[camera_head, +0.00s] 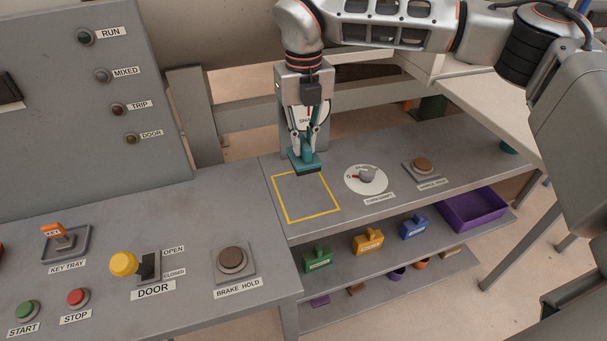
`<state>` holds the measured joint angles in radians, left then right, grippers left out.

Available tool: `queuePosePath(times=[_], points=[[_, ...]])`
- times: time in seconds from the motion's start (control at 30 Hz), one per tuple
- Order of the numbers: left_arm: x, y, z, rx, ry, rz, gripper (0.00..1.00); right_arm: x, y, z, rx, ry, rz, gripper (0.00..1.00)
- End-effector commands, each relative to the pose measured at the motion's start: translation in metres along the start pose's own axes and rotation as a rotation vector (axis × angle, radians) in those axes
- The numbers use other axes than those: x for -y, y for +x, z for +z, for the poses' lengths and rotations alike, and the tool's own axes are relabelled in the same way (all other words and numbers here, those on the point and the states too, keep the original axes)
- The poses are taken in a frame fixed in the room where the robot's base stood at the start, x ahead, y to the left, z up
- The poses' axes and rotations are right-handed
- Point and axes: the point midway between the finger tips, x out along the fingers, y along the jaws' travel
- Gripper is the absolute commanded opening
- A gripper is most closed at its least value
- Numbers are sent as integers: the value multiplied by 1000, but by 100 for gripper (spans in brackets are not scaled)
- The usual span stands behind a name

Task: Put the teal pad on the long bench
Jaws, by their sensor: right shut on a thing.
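My right gripper (306,140) points down and is shut on the teal pad (306,162), a small teal block with a grip on top and a dark underside. The pad is at the far edge of a yellow outlined square on the grey bench (450,139). I cannot tell whether its underside touches the bench top. The gripper partly hides a white dial on a grey post behind it. My left gripper is not in view.
The yellow square (306,213) is otherwise bare. A rotary knob (366,175) and a brown button (424,164) sit to its right. Green (317,261), orange (368,243) and blue (413,229) blocks and a purple tray (472,211) are on the shelf below. A control desk stands left.

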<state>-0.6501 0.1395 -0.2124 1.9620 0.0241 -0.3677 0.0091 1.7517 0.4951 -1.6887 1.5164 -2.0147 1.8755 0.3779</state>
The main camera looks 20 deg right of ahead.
Motion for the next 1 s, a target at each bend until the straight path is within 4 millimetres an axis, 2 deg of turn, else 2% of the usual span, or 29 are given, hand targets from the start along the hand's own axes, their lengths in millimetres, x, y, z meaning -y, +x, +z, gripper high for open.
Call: queuePosePath(times=[0.03, 0.1, 0.2, 0.47, 0.7, 1.0], points=[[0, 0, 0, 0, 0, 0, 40, 0, 13, -2, -5, 0, 1, 0], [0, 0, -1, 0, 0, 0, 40, 0, 28, -1, -4, -1, 1, 0], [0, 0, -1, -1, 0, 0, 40, 0, 43, -1, -2, 0, 1, 0], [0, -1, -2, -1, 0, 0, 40, 0, 60, 0, 0, 0, 1, 0], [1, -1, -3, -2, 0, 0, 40, -1, 93, 0, -2, 1, 1, 0], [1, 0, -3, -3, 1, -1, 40, -1, 97, 0, 1, 0, 1, 0]])
